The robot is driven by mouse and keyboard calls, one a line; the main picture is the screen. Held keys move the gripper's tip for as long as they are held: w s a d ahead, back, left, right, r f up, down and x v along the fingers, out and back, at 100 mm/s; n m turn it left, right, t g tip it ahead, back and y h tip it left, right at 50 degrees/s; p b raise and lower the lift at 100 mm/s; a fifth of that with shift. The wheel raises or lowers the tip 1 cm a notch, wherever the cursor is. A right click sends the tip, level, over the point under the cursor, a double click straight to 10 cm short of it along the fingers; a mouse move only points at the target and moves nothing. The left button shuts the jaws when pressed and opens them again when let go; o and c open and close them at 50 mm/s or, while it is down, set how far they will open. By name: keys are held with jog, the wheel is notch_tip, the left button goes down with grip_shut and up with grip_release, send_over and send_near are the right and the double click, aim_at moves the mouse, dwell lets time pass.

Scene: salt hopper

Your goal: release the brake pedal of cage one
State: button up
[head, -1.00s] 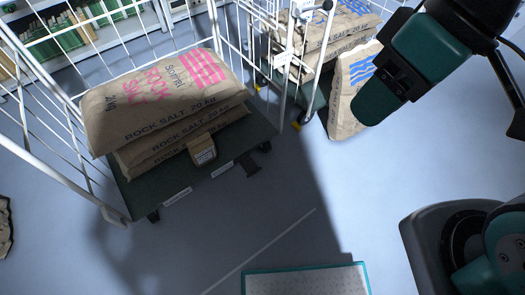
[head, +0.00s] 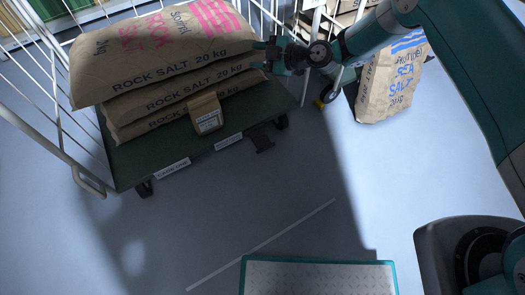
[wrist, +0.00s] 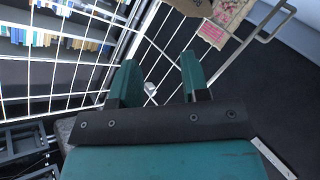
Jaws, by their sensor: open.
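A wheeled cage with a dark green deck (head: 135,165) and white wire sides stands at the left in the head view. A small black pedal (head: 263,141) sticks out from its front edge, right of the labels. I cannot tell whether it is pressed or raised. My gripper (head: 258,56) is open and empty beside the right end of the stacked sacks, above and behind the pedal, well apart from it. In the wrist view my open fingers (wrist: 160,80) point toward white wire mesh (wrist: 80,65); the pedal is not visible there.
Rock salt sacks (head: 160,55) are stacked on the deck, with a small brown packet (head: 206,113) at their front. A salt sack (head: 392,85) stands on the floor by a second cage. A teal-edged metal plate (head: 320,278) lies at the front. The floor between is clear.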

notch_tip(320, 180, down, 17)
jog(key=n+t+b, duration=0.2)
jog(key=b, duration=0.2)
jog(key=t+h+b, duration=0.3)
jog(key=t+b, duration=0.5)
jog(key=b, duration=0.3)
send_near(263, 145)
jog(key=shift+n, duration=0.3)
jog(key=b+x, duration=0.2)
jog(key=b, duration=0.2)
jog(key=f+b+x, duration=0.1)
jog(key=b+x, duration=0.2)
jog(key=b, duration=0.2)
jog(key=b+x, duration=0.3)
jog(key=b, duration=0.2)
jog(key=shift+a+f, duration=0.15)
jog(key=shift+a, duration=0.05)
jog(key=shift+w+a+r+b, duration=0.3)
jog(key=shift+w+a+b, duration=0.15)
jog(key=shift+w+b, duration=0.35)
grip_shut()
jog(key=shift+r, duration=0.1)
